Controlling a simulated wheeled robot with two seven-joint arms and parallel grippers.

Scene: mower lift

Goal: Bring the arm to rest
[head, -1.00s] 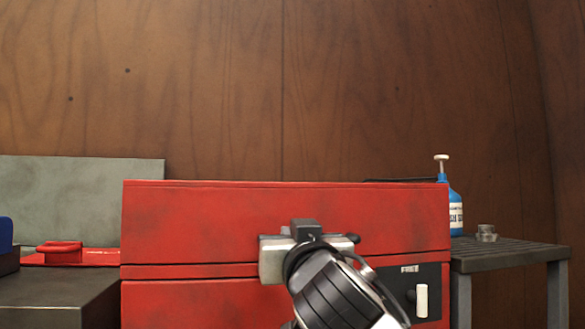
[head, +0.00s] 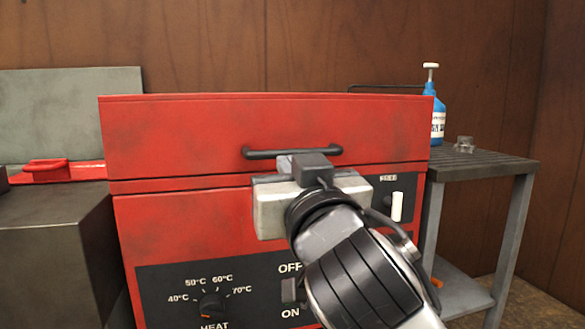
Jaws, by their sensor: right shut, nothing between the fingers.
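My right arm comes in from the bottom right. Its gripper (head: 292,165) is in front of the red machine (head: 150,225), just below the black bar handle (head: 262,154) on the machine's upper part. The fingers are shut and point away from me, mostly hidden behind the gripper's own body. I cannot tell whether they touch the handle or the red front. The machine's lid (head: 180,125) looks closed, with a straight seam below it. My left gripper is out of view.
The front panel has a heat dial (head: 211,305) and a white switch (head: 397,206). A dark side table (head: 485,163) at the right carries a blue pump bottle (head: 433,118) and a small clear object (head: 464,144).

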